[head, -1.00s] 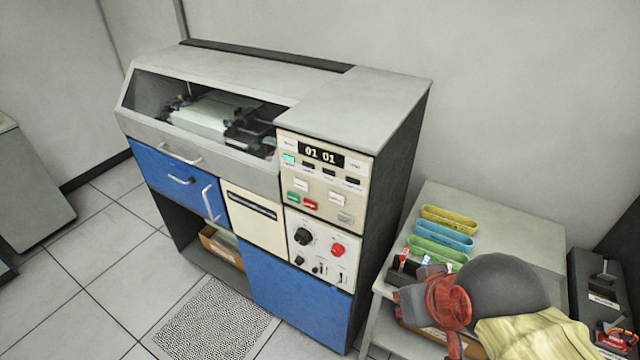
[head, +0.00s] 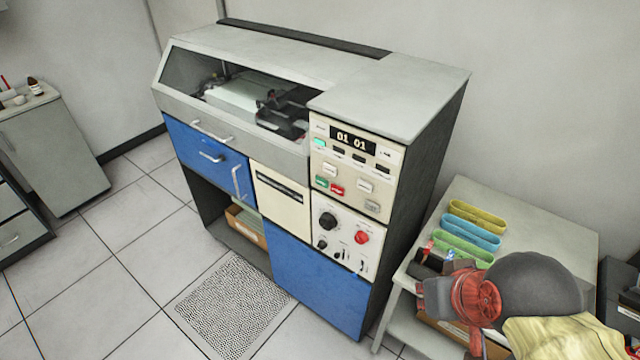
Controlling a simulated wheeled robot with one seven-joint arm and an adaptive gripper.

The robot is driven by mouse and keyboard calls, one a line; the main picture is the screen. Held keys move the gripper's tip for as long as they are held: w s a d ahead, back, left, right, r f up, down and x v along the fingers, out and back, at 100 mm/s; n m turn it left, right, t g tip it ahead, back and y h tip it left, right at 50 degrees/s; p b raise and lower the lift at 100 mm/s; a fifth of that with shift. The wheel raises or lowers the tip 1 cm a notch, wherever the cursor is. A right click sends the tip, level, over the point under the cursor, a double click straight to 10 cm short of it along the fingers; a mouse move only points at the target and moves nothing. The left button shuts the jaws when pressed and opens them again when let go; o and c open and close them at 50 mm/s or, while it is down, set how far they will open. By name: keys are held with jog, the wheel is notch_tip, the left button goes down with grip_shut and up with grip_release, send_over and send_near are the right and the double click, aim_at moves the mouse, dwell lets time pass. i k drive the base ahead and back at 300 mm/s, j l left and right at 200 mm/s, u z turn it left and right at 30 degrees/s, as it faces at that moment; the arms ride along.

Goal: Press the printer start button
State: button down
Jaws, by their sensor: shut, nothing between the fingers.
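The printer (head: 420,86) is a large grey and blue cabinet in the middle of the head view. Its upper control panel (head: 384,186) has a display reading "01 01", a lit green lamp (head: 320,143), a green button (head: 321,182), a red button (head: 337,190) and several pale buttons. The labels are too small to read, so I cannot tell which button is start. My gripper (head: 424,298) is at the lower right, beside the low table. It is shut and empty, to the right of and apart from the panel.
A lower panel (head: 345,258) carries a black knob and a round red button. The low grey table (head: 550,205) on the right holds yellow, blue and green trays (head: 470,232). Tiled floor (head: 130,285) is clear at the front left, beside a perforated tile (head: 228,310).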

aim_at(319, 181)
jog(key=i+j+z, duration=0.2)
jog(key=j+z, duration=0.15)
jog(key=j, duration=1.2)
jog(key=j+z, duration=0.4)
jog(key=j, duration=1.15)
